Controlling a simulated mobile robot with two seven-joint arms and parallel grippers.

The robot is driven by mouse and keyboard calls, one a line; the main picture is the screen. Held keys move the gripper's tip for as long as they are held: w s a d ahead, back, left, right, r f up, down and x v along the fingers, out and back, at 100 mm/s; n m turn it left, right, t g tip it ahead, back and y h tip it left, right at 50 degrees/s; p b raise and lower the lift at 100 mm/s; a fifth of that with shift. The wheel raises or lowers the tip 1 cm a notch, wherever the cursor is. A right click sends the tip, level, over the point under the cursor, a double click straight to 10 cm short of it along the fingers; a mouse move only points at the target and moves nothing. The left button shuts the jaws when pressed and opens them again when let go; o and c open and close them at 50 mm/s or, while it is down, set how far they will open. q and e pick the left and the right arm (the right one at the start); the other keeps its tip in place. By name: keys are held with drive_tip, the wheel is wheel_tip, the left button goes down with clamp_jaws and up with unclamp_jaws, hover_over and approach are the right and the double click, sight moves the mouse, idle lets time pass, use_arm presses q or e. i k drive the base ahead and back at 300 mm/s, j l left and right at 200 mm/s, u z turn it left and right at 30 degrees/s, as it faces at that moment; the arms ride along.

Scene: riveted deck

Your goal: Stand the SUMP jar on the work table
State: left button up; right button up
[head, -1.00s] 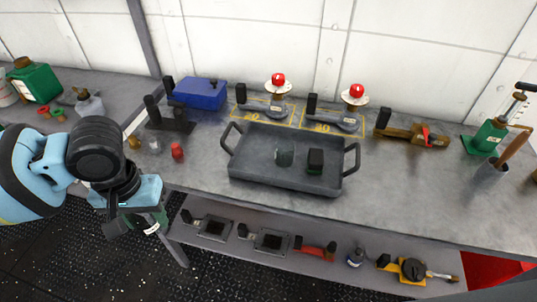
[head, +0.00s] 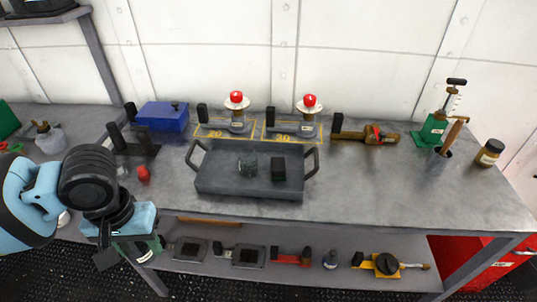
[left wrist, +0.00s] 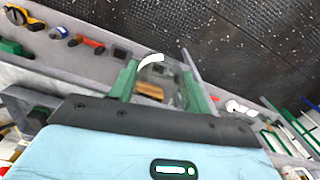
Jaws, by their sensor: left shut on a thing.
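My left gripper (head: 135,248) is at the left front of the work table (head: 380,195), low beside its front edge. In the left wrist view its green fingers (left wrist: 160,88) are shut on a clear glassy thing (left wrist: 168,80) with a white curved band, which looks like a jar. No name can be read on it. In the head view the held thing is mostly hidden by the gripper. An amber jar (head: 489,153) with a dark lid and pale label stands at the table's right end; its label is too small to read. My right gripper is out of view.
A grey tray (head: 225,186) holding a glass (head: 248,166) and a black block (head: 278,169) stands mid-table. A red item (head: 143,173) and a blue box (head: 162,116) are left of it. The right front of the tabletop is clear. A lower shelf (head: 320,277) holds tools.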

sight(482, 204)
drive_tip(key=z, duration=2.5)
drive_tip(key=i+j, duration=0.25)
drive_tip(key=i+j+z, duration=0.1)
drive_tip(key=i+j, duration=0.15)
drive_tip(key=j, duration=0.2)
drive_tip(key=i+j, duration=0.2)
drive_tip(key=j, duration=0.2)
